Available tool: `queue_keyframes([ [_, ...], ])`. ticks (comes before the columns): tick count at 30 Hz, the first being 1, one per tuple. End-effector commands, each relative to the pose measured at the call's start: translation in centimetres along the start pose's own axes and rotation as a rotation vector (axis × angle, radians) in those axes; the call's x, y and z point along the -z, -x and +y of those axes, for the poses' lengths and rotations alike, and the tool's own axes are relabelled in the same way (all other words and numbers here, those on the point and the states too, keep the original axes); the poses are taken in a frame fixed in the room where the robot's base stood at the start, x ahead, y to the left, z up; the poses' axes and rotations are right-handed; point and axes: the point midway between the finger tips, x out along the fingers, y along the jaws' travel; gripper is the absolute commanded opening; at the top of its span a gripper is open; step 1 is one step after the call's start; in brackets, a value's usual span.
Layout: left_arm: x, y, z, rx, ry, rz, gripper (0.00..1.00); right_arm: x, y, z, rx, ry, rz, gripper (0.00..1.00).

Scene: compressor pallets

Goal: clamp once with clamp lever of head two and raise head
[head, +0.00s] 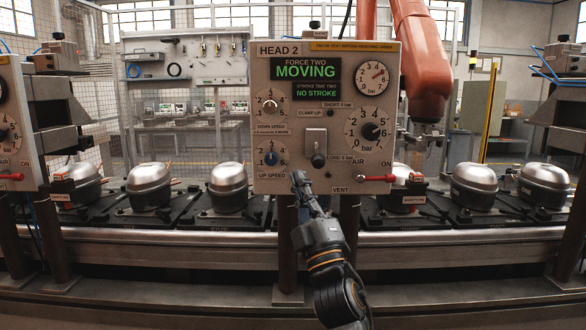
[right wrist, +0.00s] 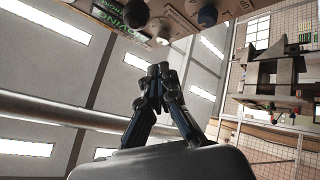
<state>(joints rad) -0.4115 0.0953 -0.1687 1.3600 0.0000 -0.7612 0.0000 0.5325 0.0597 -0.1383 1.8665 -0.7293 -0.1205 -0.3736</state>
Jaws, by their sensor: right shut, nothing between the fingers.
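The HEAD 2 panel (head: 326,180) stands in the middle of the head view. Its upper display (head: 306,71) reads "FORCE TWO MOVING" and the lower display (head: 317,90) reads "NO STROKE". The clamp lever (head: 318,158) sits on a grey plate below the "CLAMP UP" label, its dark knob low on the plate. My right gripper (head: 299,178) is shut and empty, its tip below and left of the lever knob, apparently apart from it. My left gripper is not in view.
The UP SPEED knob (head: 271,158) is left of the lever and a pressure dial (head: 371,131) is right of it. A red-handled valve (head: 383,178) juts out at lower right. Several compressors (head: 230,187) stand on pallets behind; an orange robot arm (head: 424,60) hangs behind the panel.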

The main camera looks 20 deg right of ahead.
Motion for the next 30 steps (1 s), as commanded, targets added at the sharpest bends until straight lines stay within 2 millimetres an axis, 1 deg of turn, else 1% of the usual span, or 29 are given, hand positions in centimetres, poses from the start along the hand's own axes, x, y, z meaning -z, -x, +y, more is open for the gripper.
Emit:
queue_keyframes([
  [1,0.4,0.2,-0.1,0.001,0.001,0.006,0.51,-0.1,1.2,-0.2,0.002,-0.001,0.000,0.00],
  [3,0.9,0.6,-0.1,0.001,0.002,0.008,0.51,-0.1,2.5,-0.2,0.001,0.000,0.000,0.00],
  [6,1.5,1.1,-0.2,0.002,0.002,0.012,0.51,-0.1,3.8,-0.2,0.001,-0.001,0.000,0.00],
  [9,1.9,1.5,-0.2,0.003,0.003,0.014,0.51,-0.1,4.7,-0.2,0.000,-0.001,0.001,0.00],
  [13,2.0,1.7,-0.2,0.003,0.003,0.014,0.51,0.0,5.1,-0.2,0.000,-0.001,0.001,0.00],
  [26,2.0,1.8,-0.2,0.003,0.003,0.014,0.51,-0.1,5.1,-0.2,0.002,-0.002,0.000,0.00],
  [29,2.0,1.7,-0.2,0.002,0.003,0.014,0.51,-0.9,5.7,-1.7,0.035,-0.022,-0.025,0.00],
  [30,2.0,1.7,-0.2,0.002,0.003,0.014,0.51,-1.6,6.3,-2.9,0.064,-0.041,-0.046,0.00],
])
